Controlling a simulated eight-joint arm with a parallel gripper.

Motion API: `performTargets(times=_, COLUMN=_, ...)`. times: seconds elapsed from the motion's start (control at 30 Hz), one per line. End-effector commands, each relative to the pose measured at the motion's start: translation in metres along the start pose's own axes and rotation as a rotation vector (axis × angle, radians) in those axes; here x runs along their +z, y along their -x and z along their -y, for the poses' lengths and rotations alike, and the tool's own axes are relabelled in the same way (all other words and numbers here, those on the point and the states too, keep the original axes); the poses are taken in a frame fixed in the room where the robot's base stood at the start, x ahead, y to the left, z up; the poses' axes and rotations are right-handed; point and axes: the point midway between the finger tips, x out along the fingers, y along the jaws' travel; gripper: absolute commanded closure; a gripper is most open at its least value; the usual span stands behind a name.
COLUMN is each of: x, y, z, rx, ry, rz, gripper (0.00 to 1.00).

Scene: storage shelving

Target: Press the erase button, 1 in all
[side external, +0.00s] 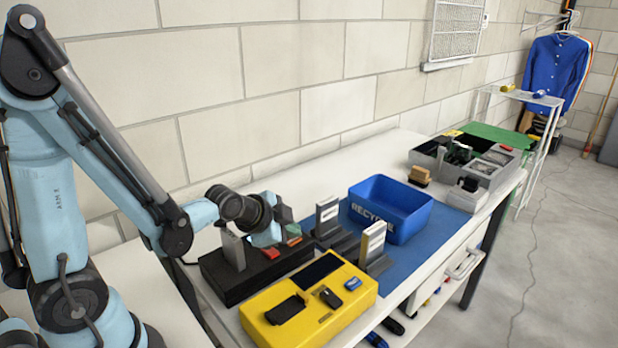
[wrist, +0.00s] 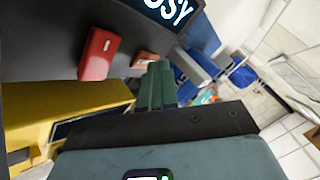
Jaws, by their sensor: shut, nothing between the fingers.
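A black device (side external: 250,276) lies flat on the bench, with a red button (side external: 271,252) and an orange-red button (side external: 294,241) at its far right end. In the wrist view the red button (wrist: 98,53) carries a small white mark, too small to read. The orange button (wrist: 146,58) is partly hidden behind my fingers. I cannot tell which button is erase. My gripper (side external: 291,229) is over the button end of the device. In the wrist view my gripper (wrist: 157,70) is shut and empty, its contact unclear.
A yellow box (side external: 310,300) with dark parts on top stands in front of the device. Two upright cards in dark holders (side external: 374,245) stand to the right. A blue recycle bin (side external: 390,207) is behind them, on a blue mat (side external: 420,246). Grey trays (side external: 490,170) stand farther off.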

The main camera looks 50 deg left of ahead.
Motion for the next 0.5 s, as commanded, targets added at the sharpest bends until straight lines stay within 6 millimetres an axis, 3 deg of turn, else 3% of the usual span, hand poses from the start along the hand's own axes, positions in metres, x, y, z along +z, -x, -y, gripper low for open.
performTargets(times=0.5, x=-0.009, y=0.012, z=0.002, rx=0.014, ry=0.034, rz=-0.004, gripper=1.00)
